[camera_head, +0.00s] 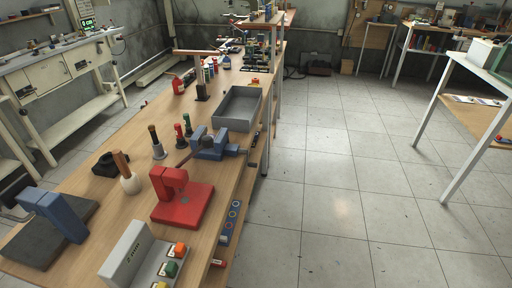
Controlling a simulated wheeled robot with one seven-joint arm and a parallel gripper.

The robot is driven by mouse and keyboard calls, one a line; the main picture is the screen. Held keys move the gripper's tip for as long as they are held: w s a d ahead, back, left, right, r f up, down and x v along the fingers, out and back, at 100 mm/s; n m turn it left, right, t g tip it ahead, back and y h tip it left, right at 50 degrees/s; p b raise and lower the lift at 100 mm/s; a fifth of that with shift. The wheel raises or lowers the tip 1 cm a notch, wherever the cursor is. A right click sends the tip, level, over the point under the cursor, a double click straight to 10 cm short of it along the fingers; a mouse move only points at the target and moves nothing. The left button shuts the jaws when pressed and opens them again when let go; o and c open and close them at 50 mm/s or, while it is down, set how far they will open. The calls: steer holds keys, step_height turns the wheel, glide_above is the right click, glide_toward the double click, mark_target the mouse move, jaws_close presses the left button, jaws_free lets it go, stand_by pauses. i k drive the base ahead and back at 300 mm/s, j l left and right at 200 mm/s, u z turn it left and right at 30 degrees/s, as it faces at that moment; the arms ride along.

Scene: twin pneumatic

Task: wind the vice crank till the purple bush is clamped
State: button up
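A small blue vice (215,151) stands on the wooden bench near its right edge, in the middle of the head view. A dark rod with a handle, which looks like its crank (243,152), sticks out on the right towards the bench edge. Something small and dark sits between the jaws. It is too small to tell whether this is the purple bush, or whether the jaws touch it. My gripper is not in the head view.
A grey open tray (236,124) lies behind the vice. A red press-like block (181,198) stands in front. Several upright handled tools, such as one with a white base (130,182), stand left. A button box (143,258) is nearest. Tiled floor (330,190) right of the bench is clear.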

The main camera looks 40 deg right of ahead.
mark_target(244, 151)
steer(key=i+l+z, duration=0.15)
steer(key=i+l, duration=0.45)
steer(key=l, duration=0.65)
steer(key=i+l+z, duration=0.1)
steer(key=l, duration=0.55)
steer(key=i+l, duration=0.1)
steer(key=l, duration=0.55)
